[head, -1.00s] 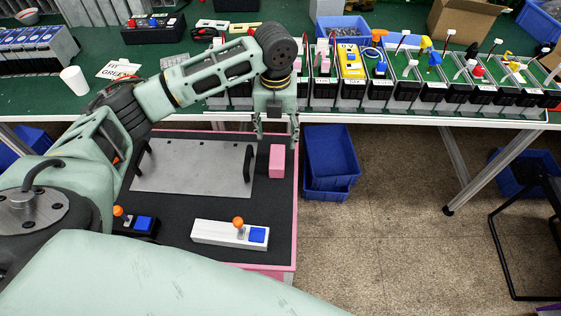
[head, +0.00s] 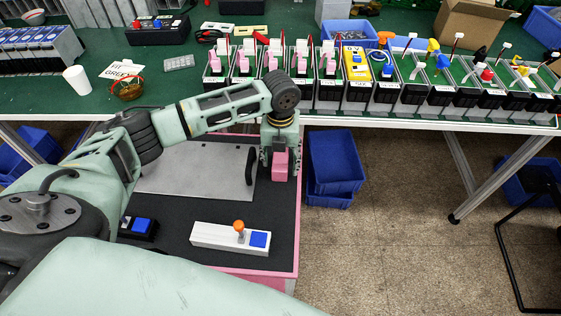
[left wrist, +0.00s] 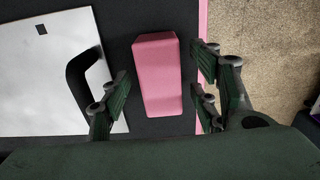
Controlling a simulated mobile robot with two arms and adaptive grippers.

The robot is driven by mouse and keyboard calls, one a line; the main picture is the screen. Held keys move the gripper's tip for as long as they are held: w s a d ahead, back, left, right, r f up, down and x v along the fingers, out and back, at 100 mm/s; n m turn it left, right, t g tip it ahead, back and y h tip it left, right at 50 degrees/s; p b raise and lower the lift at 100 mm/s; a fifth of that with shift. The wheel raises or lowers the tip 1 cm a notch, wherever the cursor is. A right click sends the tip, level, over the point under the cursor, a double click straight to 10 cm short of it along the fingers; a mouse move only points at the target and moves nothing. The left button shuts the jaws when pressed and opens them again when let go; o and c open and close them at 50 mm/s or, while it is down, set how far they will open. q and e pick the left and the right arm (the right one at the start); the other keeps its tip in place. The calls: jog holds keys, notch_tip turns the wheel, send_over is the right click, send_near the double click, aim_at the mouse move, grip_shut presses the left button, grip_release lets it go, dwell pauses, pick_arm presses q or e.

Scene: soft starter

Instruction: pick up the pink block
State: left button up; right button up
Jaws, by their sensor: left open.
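The pink block (head: 281,166) stands on the dark mat of a pink-edged table, near its right edge. My left gripper (head: 280,160) is over the block and points down. In the left wrist view the pink block (left wrist: 158,75) lies between the open fingers of the left gripper (left wrist: 160,90), with a gap on each side. The head view does not show how far down the fingers reach beside it. My right gripper is not in view.
A grey plate with a black handle (head: 249,167) lies just left of the block. A white switch box (head: 215,236) sits nearer on the mat (head: 180,255). Blue bins (head: 335,165) stand right of the table. A green bench (head: 185,85) with battery-like units is behind.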

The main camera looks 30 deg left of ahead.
pick_arm(q)
jog(key=shift+f, duration=0.15)
jog(key=c, duration=1.3)
jog(key=shift+r, duration=0.2)
